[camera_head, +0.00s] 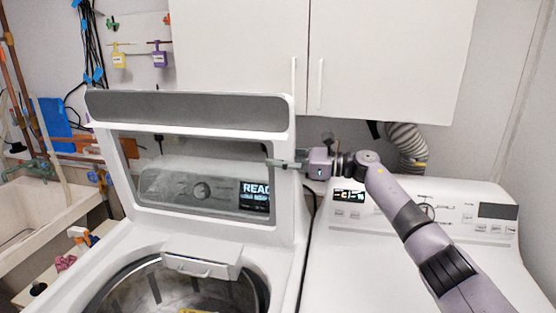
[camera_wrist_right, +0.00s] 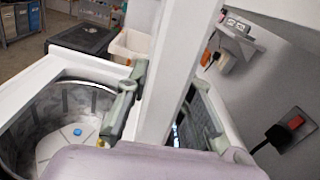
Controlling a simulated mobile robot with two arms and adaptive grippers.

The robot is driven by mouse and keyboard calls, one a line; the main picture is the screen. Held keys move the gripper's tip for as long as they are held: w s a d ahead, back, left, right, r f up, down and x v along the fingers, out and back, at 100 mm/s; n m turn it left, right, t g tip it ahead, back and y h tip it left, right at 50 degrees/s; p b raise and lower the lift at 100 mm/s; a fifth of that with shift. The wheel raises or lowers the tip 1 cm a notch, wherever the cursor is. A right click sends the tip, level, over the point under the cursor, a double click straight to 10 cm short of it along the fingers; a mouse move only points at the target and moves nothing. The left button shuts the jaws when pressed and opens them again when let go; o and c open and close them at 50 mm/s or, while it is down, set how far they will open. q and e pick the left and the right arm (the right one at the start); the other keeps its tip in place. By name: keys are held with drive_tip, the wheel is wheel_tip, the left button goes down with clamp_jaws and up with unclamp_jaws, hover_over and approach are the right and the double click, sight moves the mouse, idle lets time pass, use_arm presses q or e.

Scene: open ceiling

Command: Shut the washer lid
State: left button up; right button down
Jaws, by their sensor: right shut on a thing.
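The washer lid (camera_head: 190,108) stands raised at the left of the head view, a white frame with a dark grey top strip and a see-through window. The open washer tub (camera_head: 180,285) lies below and in front of it. My right gripper (camera_head: 286,164) reaches in from the right and is shut on the lid's right side edge, about mid-height. In the right wrist view the lid's white edge (camera_wrist_right: 178,75) runs between the fingers of the gripper (camera_wrist_right: 160,105), and the tub (camera_wrist_right: 65,120) shows at the left. My left gripper is out of view.
A white dryer (camera_head: 370,260) stands right of the washer, under my right arm. White wall cabinets (camera_head: 390,60) hang above and behind the lid. A utility sink (camera_head: 40,215) stands at the left. A wall outlet with a plug (camera_wrist_right: 290,130) shows behind the lid.

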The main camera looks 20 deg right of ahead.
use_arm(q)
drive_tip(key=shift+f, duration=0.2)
use_arm(e)
drive_tip(key=shift+s+f, duration=0.1)
use_arm(q)
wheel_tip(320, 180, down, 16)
drive_tip(key=b, duration=1.7)
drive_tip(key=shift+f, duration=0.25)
use_arm(e)
drive_tip(key=s+a+f+n, duration=0.2)
drive_tip(key=s+a+f, duration=0.2)
drive_tip(key=s, duration=0.3)
drive_tip(key=s+a+f+n, duration=0.3)
drive_tip(key=s+a+f, duration=0.1)
drive_tip(key=s, duration=0.3)
drive_tip(key=shift+a+n, duration=0.3)
drive_tip(key=shift+a, duration=0.6)
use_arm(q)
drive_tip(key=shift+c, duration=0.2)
use_arm(e)
drive_tip(key=shift+s, duration=0.15)
